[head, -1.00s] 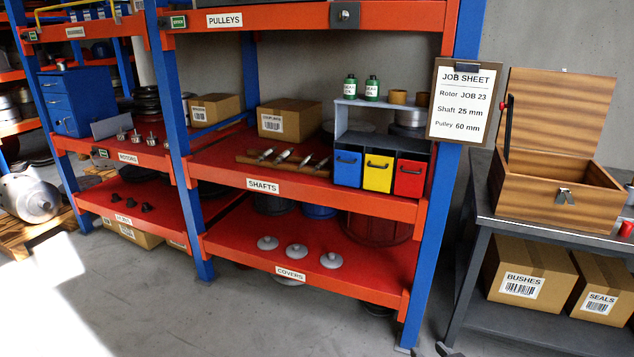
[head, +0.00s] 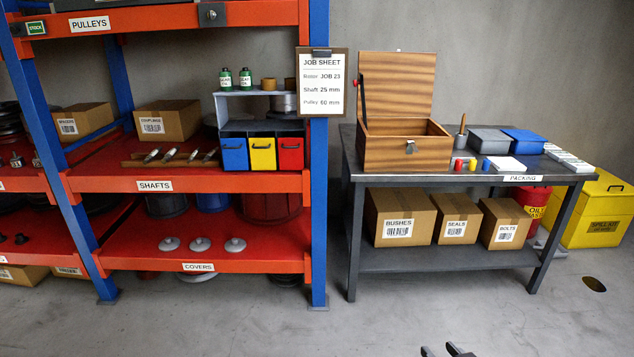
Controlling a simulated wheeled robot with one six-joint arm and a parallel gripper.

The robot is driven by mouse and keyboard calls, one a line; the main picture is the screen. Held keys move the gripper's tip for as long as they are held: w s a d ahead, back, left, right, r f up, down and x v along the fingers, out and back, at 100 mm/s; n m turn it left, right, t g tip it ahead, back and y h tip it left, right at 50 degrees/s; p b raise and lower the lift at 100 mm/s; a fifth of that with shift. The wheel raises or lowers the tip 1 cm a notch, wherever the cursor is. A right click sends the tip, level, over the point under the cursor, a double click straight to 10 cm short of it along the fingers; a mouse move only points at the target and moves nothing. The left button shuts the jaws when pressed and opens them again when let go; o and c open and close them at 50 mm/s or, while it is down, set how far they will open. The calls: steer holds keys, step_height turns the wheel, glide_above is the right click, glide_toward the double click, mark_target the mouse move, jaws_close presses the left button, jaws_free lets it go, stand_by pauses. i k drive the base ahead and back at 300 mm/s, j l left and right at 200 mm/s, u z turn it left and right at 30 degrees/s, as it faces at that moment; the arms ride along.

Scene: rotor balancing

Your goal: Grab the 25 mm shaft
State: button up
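Several short metal shafts (head: 191,155) lie side by side in a wooden rack (head: 130,163) on the shelf labelled SHAFTS, left of centre in the head view. No size marks can be read on them, so I cannot tell which is 25 mm. The job sheet (head: 322,84) on the blue upright reads Rotor JOB 23, Shaft 25 mm, Pulley 60 mm. Only the dark tips of my gripper (head: 444,351) show at the bottom edge, apart with floor between them. They look open and empty, far from the shafts, to their lower right.
Blue, yellow and red bins (head: 262,154) stand right of the shafts, and a cardboard box (head: 168,120) behind them. A packing bench (head: 440,176) with an open wooden box (head: 404,152) stands at right.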

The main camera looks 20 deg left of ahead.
mark_target(213, 152)
steer(key=i+j+z, duration=0.1)
steer(key=j, duration=0.4)
steer(key=i+j+z, duration=0.1)
steer(key=j, duration=0.4)
steer(key=i+j+z, duration=0.1)
steer(key=j, duration=0.45)
steer(key=i+j+z, duration=0.1)
steer(key=j, duration=0.45)
steer(key=i+j, duration=0.1)
steer(key=j, duration=0.4)
steer(key=i+j, duration=0.1)
steer(key=j, duration=0.4)
steer(key=i+j, duration=0.1)
steer(key=j, duration=0.4)
steer(key=i+j, duration=0.15)
steer(key=j, duration=0.35)
steer(key=i+j, duration=0.1)
steer(key=j, duration=0.4)
steer(key=i+j, duration=0.1)
steer(key=j, duration=0.4)
steer(key=i+j, duration=0.1)
steer(key=j, duration=0.4)
steer(key=i+j, duration=0.1)
steer(key=j, duration=0.4)
